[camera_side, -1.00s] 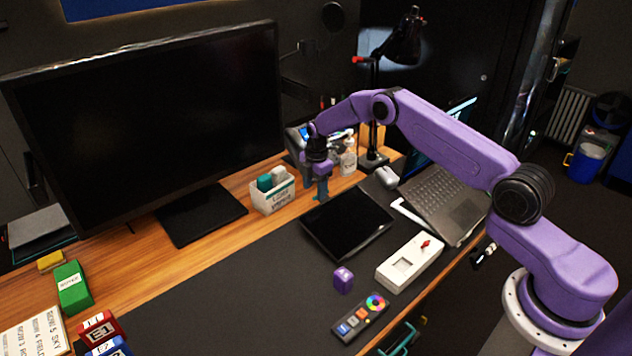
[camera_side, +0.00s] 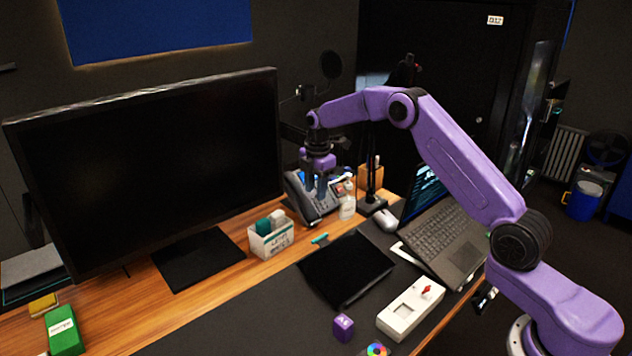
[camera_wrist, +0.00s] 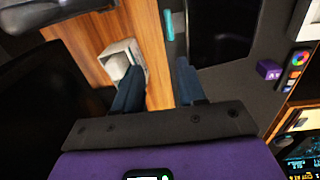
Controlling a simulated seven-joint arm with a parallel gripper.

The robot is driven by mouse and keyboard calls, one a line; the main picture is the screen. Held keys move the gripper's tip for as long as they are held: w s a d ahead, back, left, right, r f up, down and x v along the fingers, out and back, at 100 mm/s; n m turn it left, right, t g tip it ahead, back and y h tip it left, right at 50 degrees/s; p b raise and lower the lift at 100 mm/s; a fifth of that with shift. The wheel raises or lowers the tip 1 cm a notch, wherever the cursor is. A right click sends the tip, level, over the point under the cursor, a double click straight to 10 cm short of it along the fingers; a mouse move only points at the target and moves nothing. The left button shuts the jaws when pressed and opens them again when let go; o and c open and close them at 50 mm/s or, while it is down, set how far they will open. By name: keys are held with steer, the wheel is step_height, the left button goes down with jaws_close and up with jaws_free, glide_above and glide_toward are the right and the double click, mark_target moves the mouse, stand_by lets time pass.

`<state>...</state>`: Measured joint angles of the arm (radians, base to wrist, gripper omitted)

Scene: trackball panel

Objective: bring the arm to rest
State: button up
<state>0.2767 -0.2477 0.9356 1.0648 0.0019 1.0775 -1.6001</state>
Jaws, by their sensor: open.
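My gripper (camera_side: 317,188) hangs fingers-down above the back of the desk, in front of the desk phone (camera_side: 300,200). Its two dark blue fingers stand apart with nothing between them, as the wrist view also shows (camera_wrist: 157,82). A small teal bar (camera_side: 320,239) lies on the desk below the gripper, apart from it, at the back edge of the black tablet (camera_side: 345,268). It also shows in the wrist view (camera_wrist: 169,25). My purple arm arches over the laptop.
A large monitor (camera_side: 150,170) stands at the left. A white holder (camera_side: 271,240), a pump bottle (camera_side: 347,205) and a dark lamp (camera_side: 372,185) stand near the gripper. The laptop (camera_side: 440,225), white panel with red knob (camera_side: 411,309) and purple cube (camera_side: 343,327) are to the right and front.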

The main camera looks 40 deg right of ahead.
steer(key=shift+r, duration=0.85)
steer(key=s+a+r+m, duration=0.1)
steer(key=s+a+r, duration=0.3)
steer(key=s+a, duration=0.55)
steer(key=s+a+r+m, duration=0.2)
steer(key=s+a+r, duration=0.2)
steer(key=s+a, duration=0.55)
steer(key=s+d, duration=0.3)
steer(key=s, duration=0.6)
steer(key=s+d+m, duration=0.1)
steer(key=s+d, duration=0.1)
steer(key=s, duration=0.8)
steer(key=s+d+f+m, duration=0.1)
steer(key=s+d, duration=0.2)
steer(key=s, duration=0.7)
steer(key=shift+s+d+g, duration=0.2)
steer(key=shift+d+g, duration=0.1)
